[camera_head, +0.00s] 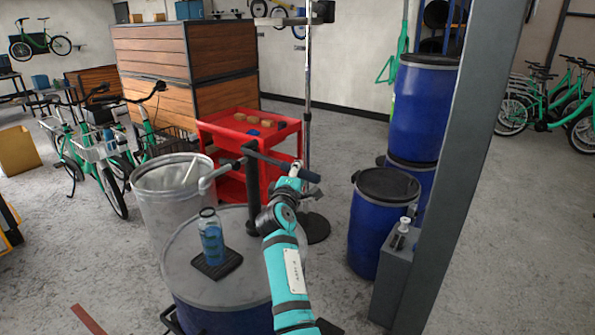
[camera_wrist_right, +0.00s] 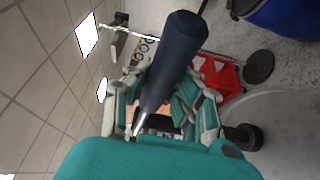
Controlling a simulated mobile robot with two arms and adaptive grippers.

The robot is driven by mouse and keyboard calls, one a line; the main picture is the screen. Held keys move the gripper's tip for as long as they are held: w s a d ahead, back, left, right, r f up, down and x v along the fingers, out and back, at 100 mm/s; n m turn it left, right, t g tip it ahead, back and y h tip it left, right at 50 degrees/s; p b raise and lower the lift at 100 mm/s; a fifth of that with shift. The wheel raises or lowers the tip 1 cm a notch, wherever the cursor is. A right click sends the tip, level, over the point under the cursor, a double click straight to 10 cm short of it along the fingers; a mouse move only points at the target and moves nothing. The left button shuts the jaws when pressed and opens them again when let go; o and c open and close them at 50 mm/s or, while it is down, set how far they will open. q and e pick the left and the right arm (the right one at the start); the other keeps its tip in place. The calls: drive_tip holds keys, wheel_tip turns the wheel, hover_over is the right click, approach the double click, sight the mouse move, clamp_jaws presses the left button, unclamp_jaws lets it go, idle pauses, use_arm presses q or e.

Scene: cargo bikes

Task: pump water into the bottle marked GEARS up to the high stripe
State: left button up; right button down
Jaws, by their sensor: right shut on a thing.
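A blue translucent bottle (camera_head: 211,240) stands upright on a dark square pad (camera_head: 218,264) on the grey drum lid (camera_head: 190,284). Its marking, stripes and water level are too small to read. A dark hand pump (camera_head: 251,195) rises from the lid right of the bottle. Its grey spout (camera_head: 214,176) points left, with its end just above the bottle mouth. The pump handle (camera_head: 272,159) slopes down to the right to a dark grip (camera_wrist_right: 178,60). My right gripper (camera_head: 289,186) is shut on this handle, also seen in the wrist view (camera_wrist_right: 165,108). My left gripper is out of view.
A grey metal bin (camera_head: 160,205) stands behind the drum at left. A red cart (camera_head: 225,125) is behind the pump. Blue barrels (camera_head: 375,230) and a grey post (camera_head: 462,150) stand to the right. Green bikes (camera_head: 110,150) are at back left.

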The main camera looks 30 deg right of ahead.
drive_tip(key=shift+w+r+n+p, duration=0.1)
drive_tip(key=shift+r+n+p, duration=0.45)
drive_tip(key=shift+r+p, duration=1.1)
drive_tip(key=shift+w+r+n+p, duration=0.1)
drive_tip(key=shift+r+n+p, duration=0.45)
drive_tip(key=shift+r+p, duration=1.05)
drive_tip(key=shift+f+p, duration=0.5)
drive_tip(key=c, duration=1.2)
unclamp_jaws()
drive_tip(key=shift+o, duration=0.7)
drive_tip(key=shift+f, duration=0.3)
